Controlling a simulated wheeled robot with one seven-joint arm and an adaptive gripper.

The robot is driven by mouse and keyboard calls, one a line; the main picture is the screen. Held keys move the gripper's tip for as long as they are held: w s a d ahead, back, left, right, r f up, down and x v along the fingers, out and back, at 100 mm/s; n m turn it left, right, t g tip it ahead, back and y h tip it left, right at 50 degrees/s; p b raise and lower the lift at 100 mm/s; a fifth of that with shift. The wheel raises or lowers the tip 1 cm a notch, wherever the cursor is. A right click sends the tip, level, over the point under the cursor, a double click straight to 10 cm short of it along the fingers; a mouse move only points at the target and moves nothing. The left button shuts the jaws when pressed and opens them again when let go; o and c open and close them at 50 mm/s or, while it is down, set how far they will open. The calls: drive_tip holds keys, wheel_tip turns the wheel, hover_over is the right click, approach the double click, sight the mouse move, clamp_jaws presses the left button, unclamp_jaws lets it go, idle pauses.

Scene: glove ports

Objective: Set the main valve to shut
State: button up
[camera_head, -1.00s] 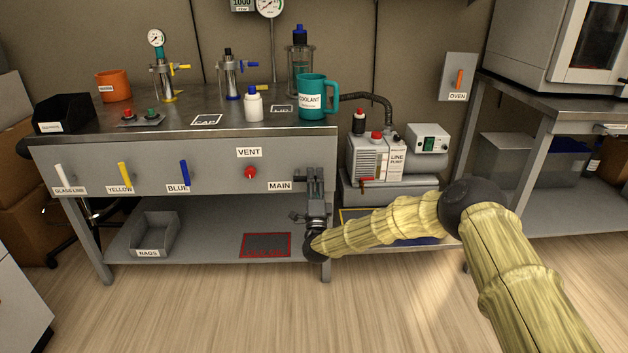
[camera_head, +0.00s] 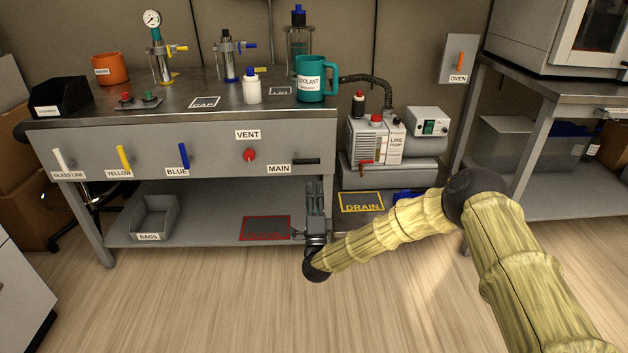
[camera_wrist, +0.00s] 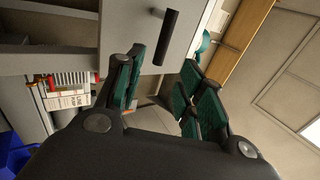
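The main valve's black handle (camera_head: 306,161) lies horizontal on the bench's front panel, just right of the MAIN label (camera_head: 279,169). The handle also shows in the wrist view (camera_wrist: 166,38), ahead of the fingers on a short stem. My gripper (camera_head: 315,186) is below the handle and apart from it, pointing up toward the panel. In the wrist view my gripper (camera_wrist: 163,66) has its two teal-padded fingers spread with nothing between them. The handle is in full view.
A red VENT knob (camera_head: 250,155) and the blue (camera_head: 184,156), yellow (camera_head: 123,158) and white (camera_head: 61,160) handles are on the same panel, to the left. The line pump (camera_head: 375,140) stands at right. The floor in front is open.

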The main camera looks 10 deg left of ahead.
drive_tip(key=shift+v, duration=0.85)
